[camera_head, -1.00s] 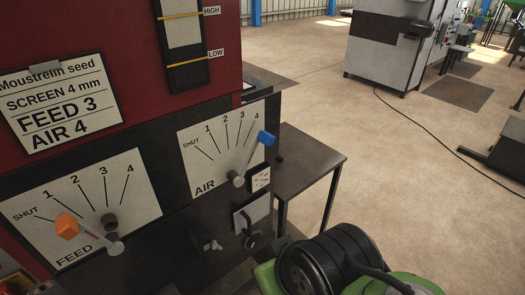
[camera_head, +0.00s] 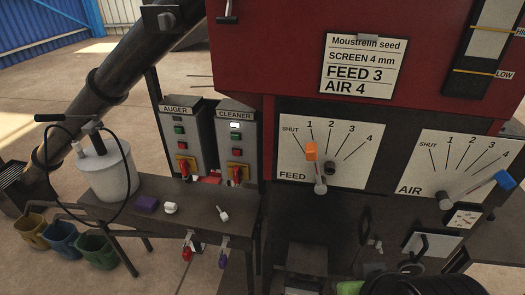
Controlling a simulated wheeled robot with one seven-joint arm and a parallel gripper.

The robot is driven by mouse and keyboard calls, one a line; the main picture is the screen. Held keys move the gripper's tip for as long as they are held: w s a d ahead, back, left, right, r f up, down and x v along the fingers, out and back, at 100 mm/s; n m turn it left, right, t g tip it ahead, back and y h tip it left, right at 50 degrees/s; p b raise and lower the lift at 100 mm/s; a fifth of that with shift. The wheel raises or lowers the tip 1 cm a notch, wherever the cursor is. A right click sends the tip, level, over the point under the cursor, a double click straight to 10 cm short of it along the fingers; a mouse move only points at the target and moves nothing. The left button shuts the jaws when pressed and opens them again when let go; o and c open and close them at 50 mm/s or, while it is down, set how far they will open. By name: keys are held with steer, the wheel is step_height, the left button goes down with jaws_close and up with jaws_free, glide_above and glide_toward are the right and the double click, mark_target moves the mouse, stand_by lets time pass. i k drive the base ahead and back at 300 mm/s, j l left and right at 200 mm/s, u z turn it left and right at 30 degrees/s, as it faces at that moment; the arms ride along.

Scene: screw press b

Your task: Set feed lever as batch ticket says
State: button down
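The feed dial (camera_head: 350,174) is a white plate marked SHUT, 1, 2, 3 and 4. Its feed lever (camera_head: 320,175) has an orange knob (camera_head: 311,151) pointing up, in front of the 1 mark. The lever stands off the plate, so its exact setting is hard to read at this angle. The batch ticket (camera_head: 362,66) reads Moustrelin seed, screen 4 mm, FEED 3, AIR 4. On the air dial (camera_head: 430,170) to the right, the air lever's blue knob (camera_head: 505,179) lies on the side of 4. My gripper is not in view.
A dark side table (camera_head: 185,190) stands left of the feed dial, carrying a white pot (camera_head: 108,170) and small items. Auger (camera_head: 181,137) and cleaner (camera_head: 238,138) switch boxes rise behind it. A dark ribbed shape (camera_head: 385,286) is at the bottom. Buckets (camera_head: 62,237) stand on the floor.

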mark_target(311, 152)
steer(key=i+j, duration=0.25)
steer(key=j, duration=0.2)
steer(key=i+j+u, duration=0.15)
steer(key=j, duration=0.35)
steer(key=i+j, duration=0.3)
steer(key=j, duration=0.15)
steer(key=i+j+u, duration=0.1)
steer(key=i+j, duration=0.15)
steer(key=j, duration=0.2)
steer(key=i+j, duration=0.3)
steer(key=k+j+u, duration=0.05)
steer(key=j, duration=0.1)
